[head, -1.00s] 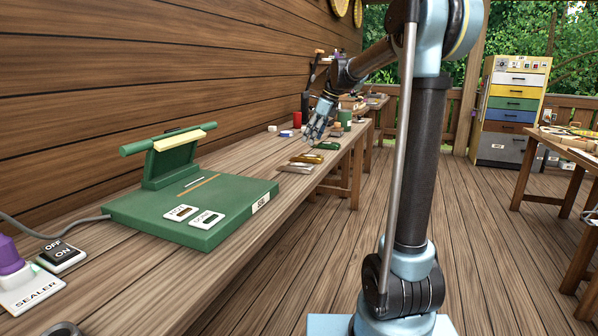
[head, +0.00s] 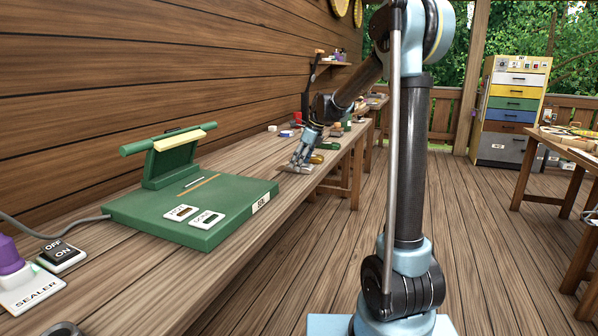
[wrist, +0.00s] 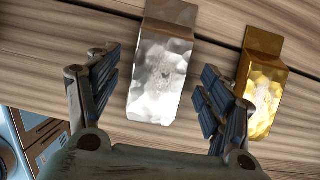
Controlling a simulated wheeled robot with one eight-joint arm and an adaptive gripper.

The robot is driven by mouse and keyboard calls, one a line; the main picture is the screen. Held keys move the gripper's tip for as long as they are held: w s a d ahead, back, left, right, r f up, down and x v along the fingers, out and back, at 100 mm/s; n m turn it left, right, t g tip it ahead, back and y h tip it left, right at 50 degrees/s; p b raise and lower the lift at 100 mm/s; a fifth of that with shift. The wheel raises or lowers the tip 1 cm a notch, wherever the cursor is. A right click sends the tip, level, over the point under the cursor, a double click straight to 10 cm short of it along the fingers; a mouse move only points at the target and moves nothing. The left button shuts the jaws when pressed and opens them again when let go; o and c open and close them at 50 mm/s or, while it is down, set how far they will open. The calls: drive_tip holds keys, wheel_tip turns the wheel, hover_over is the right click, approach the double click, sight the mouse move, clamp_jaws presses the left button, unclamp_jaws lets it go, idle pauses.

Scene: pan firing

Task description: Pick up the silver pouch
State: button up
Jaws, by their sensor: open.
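The silver pouch (wrist: 161,78) lies on the wooden bench in the wrist view, with its crumpled body between my open fingers and its flat end pointing away. My gripper (wrist: 160,105) is open, one finger on each side of the pouch, and I see no contact. In the head view my gripper (head: 300,164) is low over the bench, and the silver pouch (head: 293,170) is partly hidden by its fingers.
A gold pouch (wrist: 262,88) lies just right of my right finger in the wrist view. A green pouch (head: 328,146) lies farther back on the bench. The green sealer (head: 150,205) stands nearer on the bench, with clear planks between.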

drive_tip(key=shift+a+f, duration=0.1)
drive_tip(key=shift+f, duration=0.15)
drive_tip(key=c, duration=1.2)
drive_tip(key=shift+o, duration=0.2)
